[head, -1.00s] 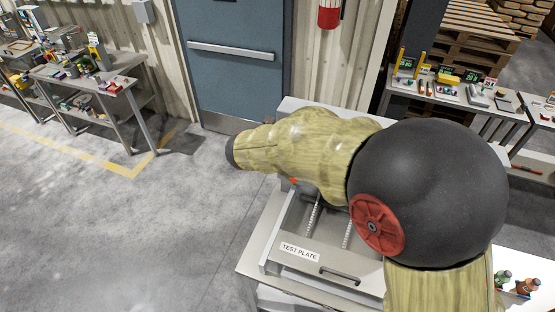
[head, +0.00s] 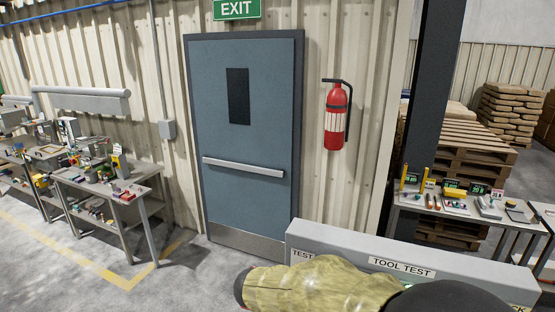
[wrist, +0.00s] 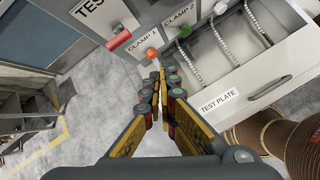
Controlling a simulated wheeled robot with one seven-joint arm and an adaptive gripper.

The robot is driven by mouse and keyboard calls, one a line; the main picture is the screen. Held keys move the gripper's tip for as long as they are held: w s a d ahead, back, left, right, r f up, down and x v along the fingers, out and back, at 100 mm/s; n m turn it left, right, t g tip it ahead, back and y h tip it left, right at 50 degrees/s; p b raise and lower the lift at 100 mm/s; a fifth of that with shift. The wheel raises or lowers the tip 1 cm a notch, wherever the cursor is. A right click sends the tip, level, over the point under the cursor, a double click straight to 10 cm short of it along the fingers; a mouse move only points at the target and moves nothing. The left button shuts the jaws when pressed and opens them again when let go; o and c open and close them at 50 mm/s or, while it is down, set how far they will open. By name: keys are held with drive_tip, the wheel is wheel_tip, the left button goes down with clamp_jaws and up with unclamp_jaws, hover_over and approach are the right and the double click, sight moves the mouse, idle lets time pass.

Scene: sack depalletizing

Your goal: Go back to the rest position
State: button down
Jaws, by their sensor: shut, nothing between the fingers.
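My gripper (wrist: 158,82) shows in the wrist view with its two fingers meeting at the tips, shut and empty. Its tips point toward the test bench, near an orange knob (wrist: 151,53), though I cannot tell whether they touch it. In the head view only my sleeved arm shows at the bottom; the gripper itself is out of that view.
The test bench has a TOOL TEST panel (head: 402,267) in the head view and a TEST PLATE drawer (wrist: 240,95) in the wrist view. Cluttered workbenches (head: 110,185) stand left. A blue door (head: 240,135) and fire extinguisher (head: 337,115) are behind. Open floor (head: 60,275) lies left.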

drive_tip(key=s+d+f+m+y+b, duration=0.1)
drive_tip(key=s+d+f+m+b, duration=0.3)
drive_tip(key=s+m+b, duration=0.4)
drive_tip(key=s+d+f+m+y+b, duration=0.1)
drive_tip(key=s+d+f+m+b, duration=0.3)
drive_tip(key=s+d+m+b, duration=0.2)
drive_tip(key=s+d+f+m+y+b, duration=0.2)
drive_tip(key=s+d+f+m+b, duration=0.2)
drive_tip(key=s+m+b, duration=0.7)
drive_tip(key=s+d+b, duration=0.1)
drive_tip(key=s+b, duration=0.1)
drive_tip(key=s, duration=0.1)
drive_tip(key=shift+f+g, duration=0.4)
